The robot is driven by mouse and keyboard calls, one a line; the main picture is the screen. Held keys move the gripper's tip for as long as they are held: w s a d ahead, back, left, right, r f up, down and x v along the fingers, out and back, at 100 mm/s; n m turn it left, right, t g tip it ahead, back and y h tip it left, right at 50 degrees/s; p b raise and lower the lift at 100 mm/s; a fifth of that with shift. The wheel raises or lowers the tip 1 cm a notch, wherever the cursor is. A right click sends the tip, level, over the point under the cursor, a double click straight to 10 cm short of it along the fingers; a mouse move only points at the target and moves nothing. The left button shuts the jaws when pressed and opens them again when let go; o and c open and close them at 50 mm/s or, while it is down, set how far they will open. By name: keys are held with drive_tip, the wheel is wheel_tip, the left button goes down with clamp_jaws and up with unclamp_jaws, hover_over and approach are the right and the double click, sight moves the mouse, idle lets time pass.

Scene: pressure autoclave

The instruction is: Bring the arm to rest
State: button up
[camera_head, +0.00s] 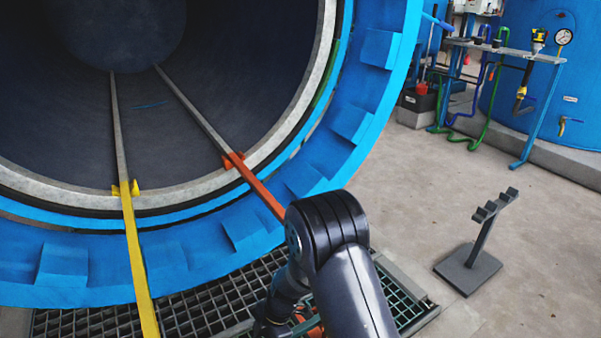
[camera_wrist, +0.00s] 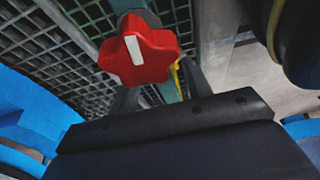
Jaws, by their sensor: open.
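My dark arm (camera_head: 340,250) reaches from the bottom of the head view, bent over the grating in front of the open autoclave. Its lower end is mostly hidden behind the arm links. In the wrist view my gripper (camera_wrist: 160,90) is open, its two grey fingers apart. A red star-shaped knob (camera_wrist: 138,52) with a white stripe shows just past the fingertips and overlaps them in the picture. I cannot tell whether it touches them. Nothing is clearly held.
The blue autoclave ring (camera_head: 365,95) stands close beyond the arm. A yellow rail (camera_head: 138,265) and an orange rail (camera_head: 258,188) lead into it. A dark metal stand (camera_head: 470,268) is on the floor at right. A pipe rack (camera_head: 505,50) stands behind; the floor between is clear.

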drive_tip(key=shift+f, duration=0.1)
drive_tip(key=shift+f, duration=0.15)
drive_tip(key=p+v, duration=0.4)
drive_tip(key=v, duration=0.7)
drive_tip(key=shift+p, duration=0.4)
drive_tip(key=b+x, duration=0.5)
drive_tip(key=x, duration=0.6)
drive_tip(key=shift+d+f, duration=0.1)
drive_tip(key=shift+f, duration=0.05)
drive_tip(key=shift+r, duration=0.3)
wheel_tip(320, 180, up, 4)
drive_tip(key=shift+f+p, duration=0.1)
drive_tip(key=shift+p, duration=0.8)
wheel_tip(320, 180, up, 5)
drive_tip(key=p, duration=0.6)
drive_tip(key=shift+f, duration=0.2)
